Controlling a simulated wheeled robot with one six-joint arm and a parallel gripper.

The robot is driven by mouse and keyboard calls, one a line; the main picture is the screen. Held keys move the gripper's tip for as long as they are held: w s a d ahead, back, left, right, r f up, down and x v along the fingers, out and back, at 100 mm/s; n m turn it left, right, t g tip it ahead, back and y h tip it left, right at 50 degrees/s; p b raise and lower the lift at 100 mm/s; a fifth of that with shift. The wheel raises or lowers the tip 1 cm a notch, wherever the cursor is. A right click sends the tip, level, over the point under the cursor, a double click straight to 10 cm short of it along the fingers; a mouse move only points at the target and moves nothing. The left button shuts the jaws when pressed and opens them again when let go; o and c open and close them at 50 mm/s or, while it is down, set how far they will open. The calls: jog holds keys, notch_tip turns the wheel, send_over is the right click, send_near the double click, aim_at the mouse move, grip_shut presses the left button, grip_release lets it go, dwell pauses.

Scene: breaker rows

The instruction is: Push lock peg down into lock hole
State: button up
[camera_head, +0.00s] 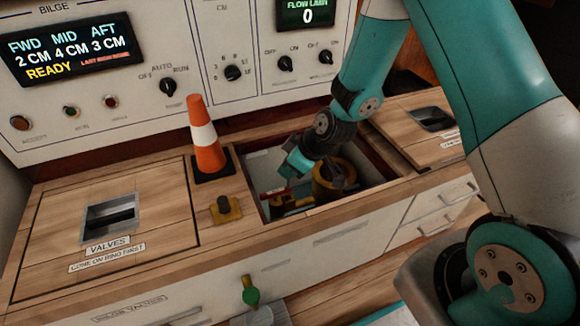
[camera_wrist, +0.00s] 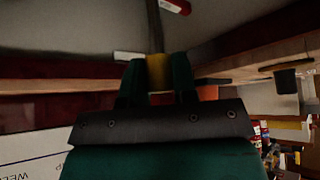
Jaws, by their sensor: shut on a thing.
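My gripper (camera_head: 297,166) reaches down into the open bay in the wooden counter. In the wrist view my gripper (camera_wrist: 158,72) has its two dark fingers shut on a small yellow piece (camera_wrist: 159,73). A grey rod runs from this piece to the top of the wrist view. I cannot tell for sure whether the yellow piece is the lock peg. In the head view a yellow cylinder (camera_head: 325,185) stands in the bay beside my gripper. A red-tipped part (camera_head: 276,193) lies at the bay's left side. I cannot make out the lock hole.
An orange cone (camera_head: 207,145) stands on the counter left of the bay. A yellow base with a dark knob (camera_head: 225,209) sits at the bay's front left. The panel (camera_head: 165,60) rises behind. The closed valves hatch (camera_head: 150,205) covers the counter's left part.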

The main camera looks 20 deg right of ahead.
jog(key=shift+r+p, duration=1.85)
jog(key=shift+r, duration=0.75)
jog(key=shift+r+p, duration=0.3)
jog(key=shift+r, duration=0.05)
notch_tip(320, 180, up, 7)
jog(key=p, duration=0.5)
jog(key=w+d+f+m+t+h+b, duration=0.2)
jog(key=d+f+m+h+b, duration=0.35)
jog(key=d+f+m, duration=0.4)
jog(key=s+r+p, duration=0.2)
jog(key=r+p, duration=1.5)
jog(key=r, duration=0.1)
jog(key=s+r+p, duration=0.2)
jog(key=r+p, duration=1.5)
jog(key=r, duration=0.1)
jog(key=shift+s+r+y+p, duration=0.2)
jog(key=shift+r+y+p, duration=0.1)
jog(key=shift+y+p, duration=0.15)
